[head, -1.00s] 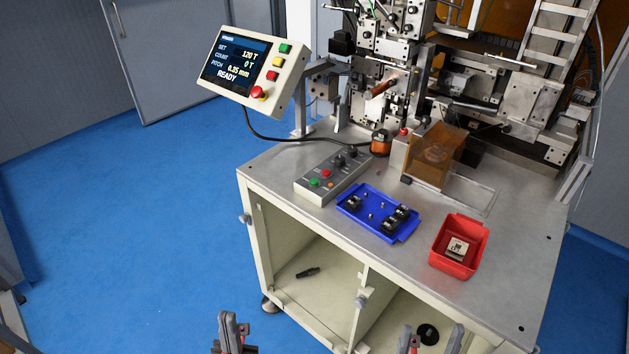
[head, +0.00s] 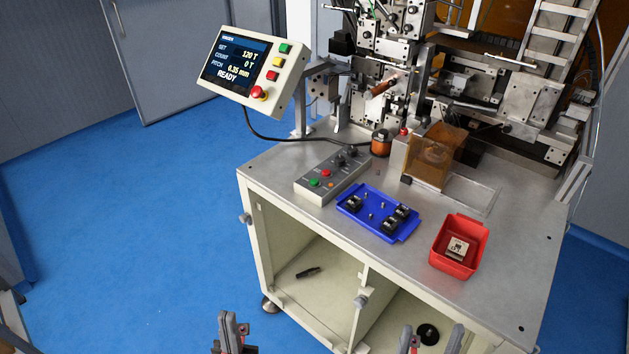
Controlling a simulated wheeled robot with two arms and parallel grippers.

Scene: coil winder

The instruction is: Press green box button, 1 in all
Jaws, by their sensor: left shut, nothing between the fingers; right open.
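The grey control box (head: 333,176) lies on the left part of the machine table. Its green button (head: 314,183) is at the near left end, beside a red button (head: 326,173). A separate green button (head: 285,48) is on the tilted display panel (head: 236,62), whose screen reads READY. My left gripper (head: 233,326) is shut and empty at the bottom edge, low in front of the table and well apart from the box. My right gripper (head: 431,338) is open and empty at the bottom edge, below the table top. Both are partly cut off by the frame.
A blue tray (head: 349,216) with black parts and pegs is right of the control box. A red bin (head: 480,236) holds a pale part. The winding machine (head: 385,45) and an amber guard (head: 428,163) stand behind. The table's front left corner is clear.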

